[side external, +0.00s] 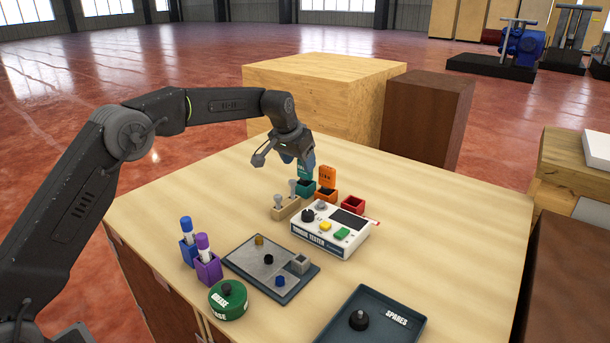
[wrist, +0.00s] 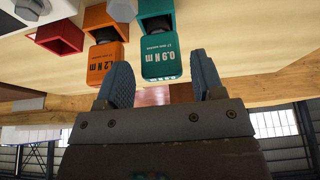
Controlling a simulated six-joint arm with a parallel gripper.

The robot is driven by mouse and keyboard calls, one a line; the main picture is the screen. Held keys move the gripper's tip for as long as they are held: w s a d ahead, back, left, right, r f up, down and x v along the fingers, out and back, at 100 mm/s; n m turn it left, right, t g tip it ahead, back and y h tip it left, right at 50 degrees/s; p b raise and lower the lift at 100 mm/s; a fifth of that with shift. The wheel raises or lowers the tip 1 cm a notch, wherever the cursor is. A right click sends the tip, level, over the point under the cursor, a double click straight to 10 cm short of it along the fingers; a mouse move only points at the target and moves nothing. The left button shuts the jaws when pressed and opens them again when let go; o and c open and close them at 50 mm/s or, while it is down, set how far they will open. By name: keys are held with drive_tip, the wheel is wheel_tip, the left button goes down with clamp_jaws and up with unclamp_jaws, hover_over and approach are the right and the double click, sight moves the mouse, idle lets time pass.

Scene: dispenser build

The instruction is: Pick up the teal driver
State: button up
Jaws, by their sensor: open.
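The teal driver (side external: 304,174) stands upright in its teal holder (side external: 302,190) near the far side of the table. In the wrist view the teal driver (wrist: 161,60) shows its label "0.9 N m", with the teal holder (wrist: 156,7) beyond it. My gripper (wrist: 161,80) is open, with one blue-grey finger on each side of the driver's top in the picture and a gap on both sides. In the side external view my gripper (side external: 306,160) is at the driver's top and partly hides it. I cannot tell how deep the fingers reach.
The orange driver (side external: 327,178) stands close to the right in its orange holder (side external: 325,195). An empty red holder (side external: 352,204) is beyond it. A white tester (side external: 332,229) and a wooden block with pegs (side external: 286,208) stand in front. The grey fixture plate (side external: 271,268) lies nearer.

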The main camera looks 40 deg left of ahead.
sight(303, 172)
drive_tip(key=x, duration=0.5)
drive_tip(key=shift+s, duration=0.15)
drive_tip(key=shift+c, duration=0.3)
drive_tip(key=c, duration=0.9)
